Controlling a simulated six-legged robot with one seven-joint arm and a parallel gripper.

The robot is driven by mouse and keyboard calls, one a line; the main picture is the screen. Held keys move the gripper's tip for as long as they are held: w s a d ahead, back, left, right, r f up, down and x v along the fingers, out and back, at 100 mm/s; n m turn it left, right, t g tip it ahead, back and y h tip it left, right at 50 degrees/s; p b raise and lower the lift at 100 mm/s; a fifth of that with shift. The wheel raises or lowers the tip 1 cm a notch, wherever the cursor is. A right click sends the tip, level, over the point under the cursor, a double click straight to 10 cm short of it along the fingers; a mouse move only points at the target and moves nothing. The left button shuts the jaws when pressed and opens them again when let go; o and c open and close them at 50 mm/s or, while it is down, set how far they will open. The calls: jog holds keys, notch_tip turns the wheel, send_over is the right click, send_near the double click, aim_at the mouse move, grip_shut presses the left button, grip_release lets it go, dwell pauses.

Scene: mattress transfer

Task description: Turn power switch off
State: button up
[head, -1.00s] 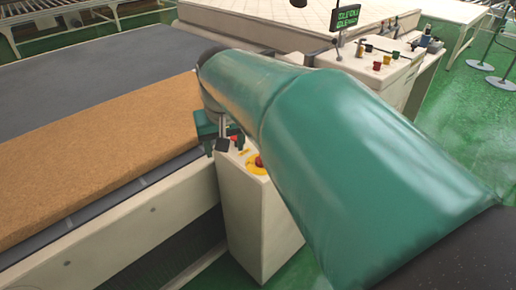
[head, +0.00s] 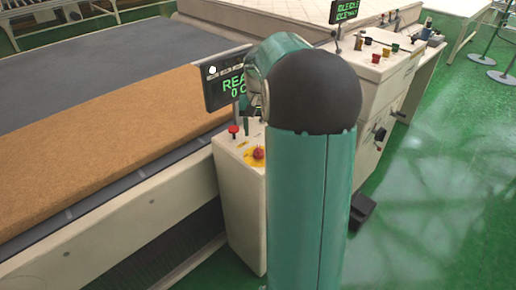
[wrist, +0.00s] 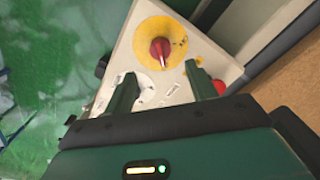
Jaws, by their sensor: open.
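A red rotary knob on a round yellow plate (wrist: 180,33), which looks like the power switch (wrist: 159,49), sits on top of a cream control box (wrist: 122,58). In the head view the same red knob (head: 257,153) shows just left of my arm. My gripper (wrist: 160,71) is open and empty in the wrist view. Its two green fingers point toward the knob, one to each side below it, with the knob beyond the tips. A white round dial (wrist: 145,86) lies between the fingers, partly hidden. In the head view my arm hides most of the gripper.
A red push button (head: 233,130) stands on the same box; it also shows beside the right finger in the wrist view (wrist: 219,87). A display (head: 227,85) stands behind the box. A brown mattress (head: 90,140) lies on the left conveyor. Green floor is open at right.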

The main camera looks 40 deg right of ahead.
aim_at(259, 148)
notch_tip(259, 148, down, 8)
jog(key=shift+f, duration=0.2)
jog(key=shift+c, duration=0.5)
jog(key=c, duration=0.9)
